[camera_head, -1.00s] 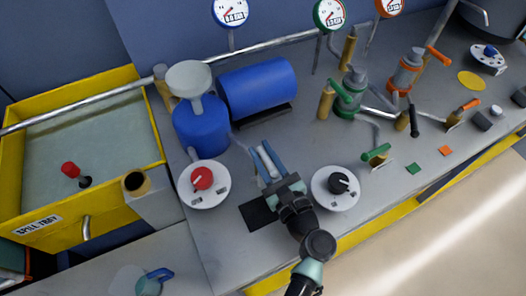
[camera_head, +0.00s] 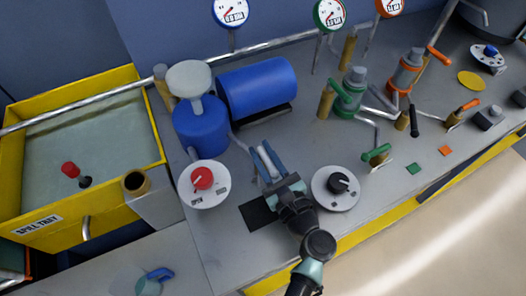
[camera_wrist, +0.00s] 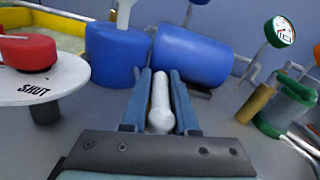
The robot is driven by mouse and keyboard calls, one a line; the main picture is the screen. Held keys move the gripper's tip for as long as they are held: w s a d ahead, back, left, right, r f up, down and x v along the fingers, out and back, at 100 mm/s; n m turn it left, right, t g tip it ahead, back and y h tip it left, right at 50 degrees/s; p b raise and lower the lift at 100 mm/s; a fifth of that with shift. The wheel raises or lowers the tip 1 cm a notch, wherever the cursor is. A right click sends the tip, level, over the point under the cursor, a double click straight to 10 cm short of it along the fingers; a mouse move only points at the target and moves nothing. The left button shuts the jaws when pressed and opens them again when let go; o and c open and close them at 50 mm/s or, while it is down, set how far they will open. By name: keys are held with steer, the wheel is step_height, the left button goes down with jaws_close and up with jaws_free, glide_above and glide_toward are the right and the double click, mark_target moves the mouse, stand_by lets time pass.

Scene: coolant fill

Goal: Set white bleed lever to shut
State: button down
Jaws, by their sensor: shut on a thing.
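The white bleed lever (camera_wrist: 160,100) shows in the wrist view as a pale rounded bar between the two blue fingers of my gripper (camera_wrist: 161,78). My gripper is shut on it. In the head view my gripper (camera_head: 265,158) is over the grey bench, between the red-knob dial and the black-knob dial, with a pale strip between its fingers. The lever's base and its markings are hidden by the fingers and palm, so its setting cannot be read.
A white dial with a red knob (camera_head: 203,181), marked SHUT in the wrist view, stands left of my gripper. A black-knob dial (camera_head: 337,187) stands right. A blue tank (camera_head: 257,88) and blue funnel vessel (camera_head: 201,130) are behind. The yellow spill tray (camera_head: 157,130) is left.

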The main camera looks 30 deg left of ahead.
mark_target(265, 151)
steer(key=shift+w+d+n, duration=0.15)
steer(key=shift+n, duration=0.15)
steer(key=n+g+y+b, duration=0.1)
steer(key=n+g+y, duration=0.1)
steer(key=g, duration=0.1)
steer(key=shift+w, duration=0.15)
steer(key=shift+n+g+y+b, duration=0.6)
steer(key=shift+n+g+b, duration=0.3)
steer(key=shift+g, duration=0.6)
steer(key=c, duration=0.8)
jaws_free()
steer(key=shift+o, duration=0.2)
steer(key=shift+r, duration=0.1)
step_height(265, 151, up, 10)
steer(key=shift+f+p, duration=0.1)
steer(key=shift+p, duration=0.95)
